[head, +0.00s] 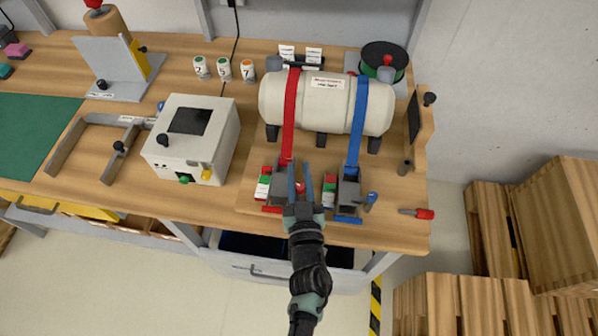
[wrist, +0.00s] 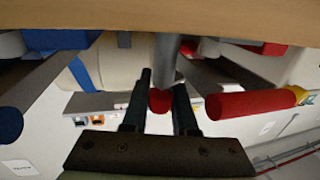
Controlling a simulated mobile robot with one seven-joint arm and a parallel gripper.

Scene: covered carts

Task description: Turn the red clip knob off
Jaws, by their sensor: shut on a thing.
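The red clip (head: 283,187) is a grey block on the wooden board at the bench's front, with a red strap (head: 289,115) running down to it. Its small red knob (head: 300,188) sticks out on the right side. My gripper (head: 299,180) reaches in from the front with its two fingers on either side of this knob. In the wrist view the knob's round red end (wrist: 160,100) shows between the dark fingers, and my gripper (wrist: 162,92) is shut on it. A grey rod partly covers the knob there.
The blue clip (head: 348,190) with its blue knob (head: 371,198) stands close to the right of my gripper. Red, white and green blocks flank the clips. A white tank (head: 318,98) lies behind. A red-handled screwdriver (head: 420,213) lies near the right edge.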

